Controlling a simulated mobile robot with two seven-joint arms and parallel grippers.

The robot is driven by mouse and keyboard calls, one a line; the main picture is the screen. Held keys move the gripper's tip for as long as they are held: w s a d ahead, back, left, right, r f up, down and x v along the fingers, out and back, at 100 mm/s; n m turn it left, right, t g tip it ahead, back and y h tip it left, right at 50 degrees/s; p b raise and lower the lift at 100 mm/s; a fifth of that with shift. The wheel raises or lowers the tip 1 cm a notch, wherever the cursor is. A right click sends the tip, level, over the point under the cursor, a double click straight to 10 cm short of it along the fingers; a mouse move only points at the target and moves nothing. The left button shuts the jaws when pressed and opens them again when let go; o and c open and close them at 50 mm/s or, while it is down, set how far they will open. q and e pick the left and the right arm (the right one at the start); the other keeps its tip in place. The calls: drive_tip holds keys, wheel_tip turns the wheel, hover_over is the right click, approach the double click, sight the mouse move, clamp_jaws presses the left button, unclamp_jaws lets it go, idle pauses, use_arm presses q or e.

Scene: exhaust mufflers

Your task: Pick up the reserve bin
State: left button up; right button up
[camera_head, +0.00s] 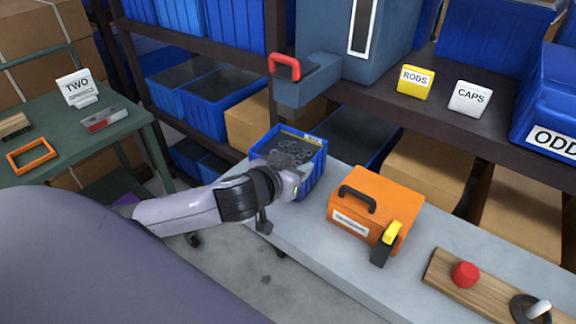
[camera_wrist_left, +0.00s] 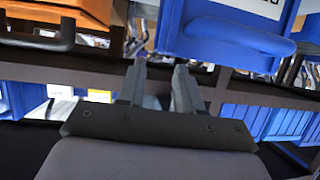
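The reserve bin appears to be the blue bin (camera_head: 316,166) holding grey rings on the grey bench, left of the orange toolbox; I cannot read its label. A blue bin with a white label (camera_wrist_left: 232,45) fills the upper right of the left wrist view and appears to be the same one. My left gripper (camera_head: 287,160) is at the bin's near left side and hides part of it. In the wrist view its two fingers (camera_wrist_left: 160,75) stand apart with a gap between them. I cannot tell whether they touch the bin. My right gripper is not in view.
An orange toolbox (camera_head: 387,199) with a black handle stands just right of the bin. A wooden board (camera_head: 488,291) with a red knob lies farther right. Shelves behind hold blue bins and signs. A green table (camera_head: 60,150) stands at left, with floor between.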

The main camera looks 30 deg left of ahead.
sight(312, 160)
use_arm(q)
drive_tip(key=shift+p+x, duration=0.35)
drive_tip(key=shift+x, duration=3.2)
drive_tip(key=shift+d, duration=0.2)
drive_tip(key=shift+s, duration=0.1)
clamp_jaws()
